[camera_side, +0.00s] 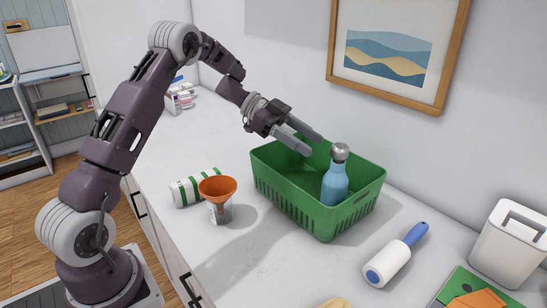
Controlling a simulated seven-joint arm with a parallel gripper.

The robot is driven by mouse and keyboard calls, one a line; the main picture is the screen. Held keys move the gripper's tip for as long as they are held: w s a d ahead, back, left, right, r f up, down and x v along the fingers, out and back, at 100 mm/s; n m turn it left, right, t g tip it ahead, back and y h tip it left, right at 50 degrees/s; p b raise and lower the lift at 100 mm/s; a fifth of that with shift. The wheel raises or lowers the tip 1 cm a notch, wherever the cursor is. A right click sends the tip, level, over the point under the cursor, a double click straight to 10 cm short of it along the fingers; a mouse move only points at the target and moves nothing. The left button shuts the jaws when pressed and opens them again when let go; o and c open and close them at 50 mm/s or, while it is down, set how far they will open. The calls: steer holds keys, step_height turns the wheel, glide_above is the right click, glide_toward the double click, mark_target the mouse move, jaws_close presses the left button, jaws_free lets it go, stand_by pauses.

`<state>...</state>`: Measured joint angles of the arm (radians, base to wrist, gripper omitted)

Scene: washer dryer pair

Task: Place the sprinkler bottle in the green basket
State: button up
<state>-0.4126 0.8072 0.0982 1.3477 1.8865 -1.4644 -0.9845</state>
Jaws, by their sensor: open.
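A blue bottle with a silver cap (336,180), which looks like the sprinkler bottle, stands upright inside the green basket (295,209), toward its right side. The cap rises above the rim, and the bottle's base is hidden by the front wall. My gripper (315,143) is open and empty above the back left part of the basket. Its fingers point right, toward the bottle, and appear apart from it. No other object shows inside the basket.
A lint roller (396,256) and white bin (506,247) are at right. A framed picture (398,50) hangs behind. White bottles (181,97) stand farther back.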

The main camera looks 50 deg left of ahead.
steer(key=w+d+r+n+t+y, duration=0.1)
steer(key=w+r+n+t+y, duration=0.1)
steer(key=w+r+t, duration=0.5)
steer(key=s+a+r+n+t+y, duration=0.1)
steer(key=s+r+n+t+y, duration=0.2)
steer(key=r, duration=0.4)
steer(key=s+a+r+n+t+y, duration=0.1)
steer(key=r+n+y, duration=0.1)
steer(key=r+y, duration=0.4)
steer(key=s+f+n+g+y, duration=0.1)
steer(key=s+n+g+y, duration=0.15)
steer(key=s, duration=0.55)
steer(key=s+f+n+g+y, duration=0.2)
steer(key=s+n, duration=0.2)
steer(key=s, duration=0.5)
steer(key=s+d+f+g+h, duration=0.1)
steer(key=s+d+f+g, duration=0.1)
steer(key=s, duration=0.4)
steer(key=s+d+f+g+h, duration=0.1)
steer(key=s+d+f+g, duration=0.1)
steer(key=s+f, duration=0.3)
steer(key=s+d+f+g+h, duration=0.1)
steer(key=s+d+f+g, duration=0.1)
steer(key=s, duration=0.6)
steer(key=shift+s+d+f, duration=0.35)
steer(key=shift+d+f, duration=0.35)
steer(key=shift+f, duration=0.2)
